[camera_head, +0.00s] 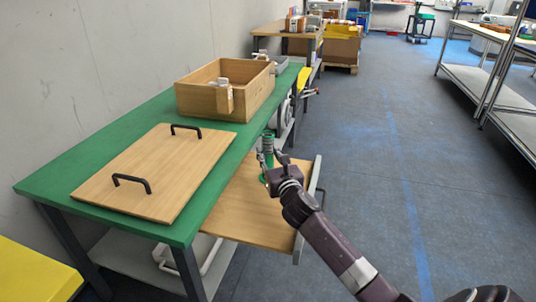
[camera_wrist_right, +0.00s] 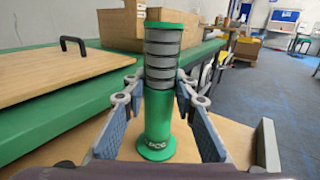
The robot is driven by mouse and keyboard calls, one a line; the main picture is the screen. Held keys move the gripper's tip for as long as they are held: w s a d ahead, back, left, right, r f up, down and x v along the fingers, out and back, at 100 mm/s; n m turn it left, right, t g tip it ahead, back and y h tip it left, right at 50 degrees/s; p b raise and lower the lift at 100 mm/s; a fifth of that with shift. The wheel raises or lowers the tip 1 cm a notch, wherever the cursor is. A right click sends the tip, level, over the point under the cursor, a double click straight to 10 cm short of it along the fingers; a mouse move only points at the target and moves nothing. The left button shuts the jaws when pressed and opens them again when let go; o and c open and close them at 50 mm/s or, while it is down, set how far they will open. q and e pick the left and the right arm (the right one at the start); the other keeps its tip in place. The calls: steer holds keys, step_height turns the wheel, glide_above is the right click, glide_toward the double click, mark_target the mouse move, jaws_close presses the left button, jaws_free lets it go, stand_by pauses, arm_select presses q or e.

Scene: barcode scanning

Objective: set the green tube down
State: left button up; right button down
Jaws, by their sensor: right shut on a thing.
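The green tube (camera_head: 268,142), with grey bands around its upper part, stands upright in the grip of my right gripper (camera_head: 269,160), over the wooden pull-out board (camera_head: 231,214). In the right wrist view the green tube (camera_wrist_right: 157,122) is between the two blue-padded fingers of the right gripper (camera_wrist_right: 160,88), which is shut on it. Its base shows against the wood, but I cannot tell if it touches the board. My left gripper is not in view.
The green table (camera_head: 58,178) carries a flat wooden panel (camera_head: 150,172) with two black handles. The pull-out board is bare left of the tube. Open floor lies right.

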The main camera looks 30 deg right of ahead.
steer(key=c, duration=1.6)
jaws_free()
arm_select(q)
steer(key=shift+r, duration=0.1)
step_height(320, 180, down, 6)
steer(key=p, duration=0.1)
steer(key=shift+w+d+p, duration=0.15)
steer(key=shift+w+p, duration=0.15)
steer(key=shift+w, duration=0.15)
arm_select(e)
steer(key=v, duration=1.2)
steer(key=shift+r, duration=0.1)
